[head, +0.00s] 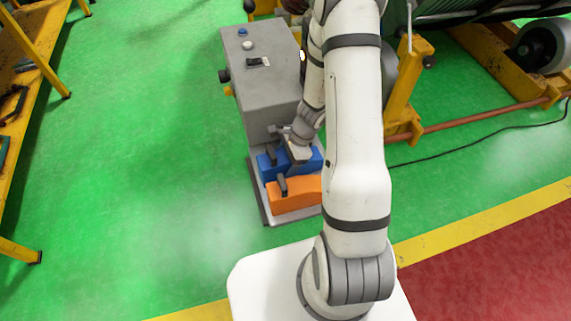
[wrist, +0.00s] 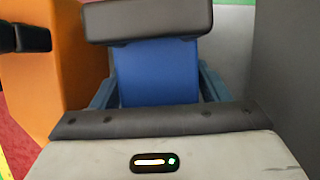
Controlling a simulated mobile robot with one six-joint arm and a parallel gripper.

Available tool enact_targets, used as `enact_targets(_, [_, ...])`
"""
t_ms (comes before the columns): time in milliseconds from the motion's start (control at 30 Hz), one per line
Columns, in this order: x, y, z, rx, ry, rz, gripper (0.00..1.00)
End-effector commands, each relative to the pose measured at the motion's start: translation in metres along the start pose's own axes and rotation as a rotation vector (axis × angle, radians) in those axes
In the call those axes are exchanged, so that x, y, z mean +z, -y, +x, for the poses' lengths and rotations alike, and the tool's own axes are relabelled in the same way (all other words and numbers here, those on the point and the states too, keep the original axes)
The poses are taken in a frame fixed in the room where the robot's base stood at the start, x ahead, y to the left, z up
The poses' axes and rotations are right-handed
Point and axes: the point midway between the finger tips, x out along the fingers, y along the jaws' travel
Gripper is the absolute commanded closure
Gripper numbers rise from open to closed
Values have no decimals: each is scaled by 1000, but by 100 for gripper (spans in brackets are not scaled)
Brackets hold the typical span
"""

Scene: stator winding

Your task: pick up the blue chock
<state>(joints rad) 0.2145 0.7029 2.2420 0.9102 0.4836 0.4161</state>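The blue chock (head: 265,164) lies on the low base of a grey cabinet, just behind an orange chock. My gripper (head: 293,152) is down at the blue chock, and its palm and my arm hide part of it. In the wrist view the blue chock (wrist: 157,75) fills the space between my two fingers (wrist: 158,90), which stand apart on either side of it. Its dark handle (wrist: 145,20) crosses the top of the view, beyond the fingers. Contact between fingers and chock cannot be made out.
The orange chock (head: 290,196) sits close beside the blue one and also shows in the wrist view (wrist: 45,75). The grey cabinet (head: 258,90) rises right behind. A yellow frame with wheels (head: 408,90) stands to the right.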

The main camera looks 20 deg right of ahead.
Motion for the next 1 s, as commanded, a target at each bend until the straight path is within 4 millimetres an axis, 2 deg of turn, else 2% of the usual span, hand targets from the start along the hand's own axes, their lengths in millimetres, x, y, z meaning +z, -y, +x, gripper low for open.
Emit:
enact_targets(67, [0, 0, 0, 0, 0, 0, 38])
enact_targets(500, [0, 0, -1, -1, 0, 1, 73])
enact_targets(767, [1, 0, -4, -2, 0, 0, 73])
enact_targets(867, [5, 1, -16, -4, -1, 0, 73])
enact_targets(1000, [16, 1, -41, -6, -1, -1, 73])
